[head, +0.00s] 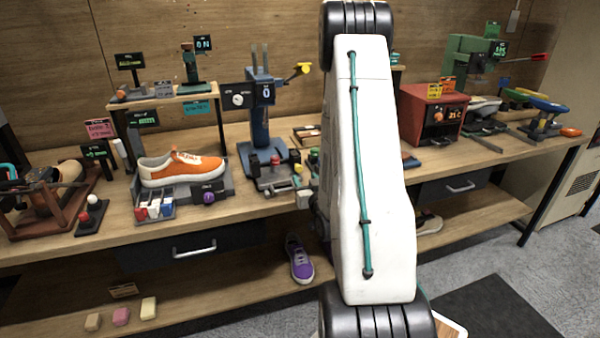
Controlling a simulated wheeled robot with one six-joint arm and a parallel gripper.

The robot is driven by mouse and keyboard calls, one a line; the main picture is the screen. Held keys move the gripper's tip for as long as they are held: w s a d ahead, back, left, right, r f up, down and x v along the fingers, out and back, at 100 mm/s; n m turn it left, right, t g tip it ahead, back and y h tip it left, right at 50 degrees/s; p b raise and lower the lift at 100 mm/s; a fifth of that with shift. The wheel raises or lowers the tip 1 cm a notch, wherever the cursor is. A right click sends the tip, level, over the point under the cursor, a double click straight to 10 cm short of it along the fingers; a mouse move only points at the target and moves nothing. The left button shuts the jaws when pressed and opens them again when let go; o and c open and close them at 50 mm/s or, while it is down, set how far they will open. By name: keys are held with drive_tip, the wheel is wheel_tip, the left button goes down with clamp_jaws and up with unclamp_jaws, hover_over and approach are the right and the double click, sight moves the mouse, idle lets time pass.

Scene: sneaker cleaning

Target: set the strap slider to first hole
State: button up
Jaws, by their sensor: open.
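I cannot make out a strap slider or a row of holes for certain in the head view. A dark red-brown frame (72,213) at the far left of the bench holds a shoe-like item with bands over it, too small to read. An orange sneaker (182,167) sits on a grey stand with several coloured keys and a purple knob (208,197). My white arm link with a teal cable stands upright in front of the bench and hides part of it. My gripper is not in view.
A blue press (259,125) stands mid-bench. A red box (434,115) with a dial and a green machine (470,58) stand to the right. A purple shoe (299,258) and several small blocks lie on the lower shelf. A dark mat (495,308) lies on the floor.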

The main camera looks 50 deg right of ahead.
sight(299, 170)
drive_tip(key=x, duration=0.5)
drive_tip(key=shift+w+d, duration=0.1)
drive_tip(key=shift+w, duration=0.3)
